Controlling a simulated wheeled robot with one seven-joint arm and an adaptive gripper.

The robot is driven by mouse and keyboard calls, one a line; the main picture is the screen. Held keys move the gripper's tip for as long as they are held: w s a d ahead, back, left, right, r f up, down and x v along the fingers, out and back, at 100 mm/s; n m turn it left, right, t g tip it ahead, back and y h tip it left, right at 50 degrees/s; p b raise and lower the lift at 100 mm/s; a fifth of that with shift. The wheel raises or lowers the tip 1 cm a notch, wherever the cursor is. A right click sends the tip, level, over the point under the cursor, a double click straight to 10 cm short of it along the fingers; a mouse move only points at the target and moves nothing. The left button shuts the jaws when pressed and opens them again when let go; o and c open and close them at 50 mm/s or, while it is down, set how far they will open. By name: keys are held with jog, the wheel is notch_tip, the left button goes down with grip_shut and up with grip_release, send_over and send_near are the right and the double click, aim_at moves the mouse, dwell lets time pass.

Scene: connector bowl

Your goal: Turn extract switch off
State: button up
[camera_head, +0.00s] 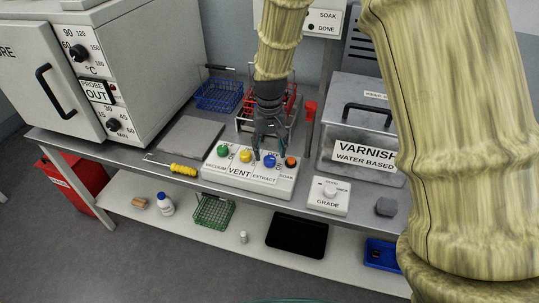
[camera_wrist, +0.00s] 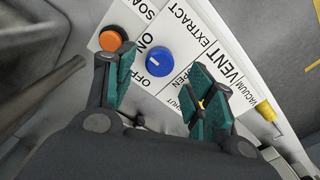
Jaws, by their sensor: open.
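The white control panel (camera_head: 247,179) carries a row of coloured knobs. The blue EXTRACT knob (camera_head: 269,160) sits between the yellow VENT knob (camera_head: 245,156) and the orange SOAK knob (camera_head: 291,162). My gripper (camera_head: 268,150) is open and empty, pointing down over the panel at the blue knob. In the wrist view the blue knob (camera_wrist: 159,61) shows between the spread teal fingertips (camera_wrist: 165,74), with no clear contact. Its short white mark is visible beside the ON and OFF labels; I cannot tell which one it points to. The yellow knob is mostly hidden behind a finger there.
A green VACUUM knob (camera_head: 223,150) is at the panel's left end. A yellow-handled tool (camera_head: 183,169) lies left of it, a GRADE dial box (camera_head: 329,196) right. Behind stand a red rack (camera_head: 290,98), a blue basket (camera_head: 218,95) and a varnish tank (camera_head: 345,117).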

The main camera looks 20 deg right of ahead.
aim_at(270, 158)
jog(key=shift+f, duration=1.85)
jog(key=c, duration=1)
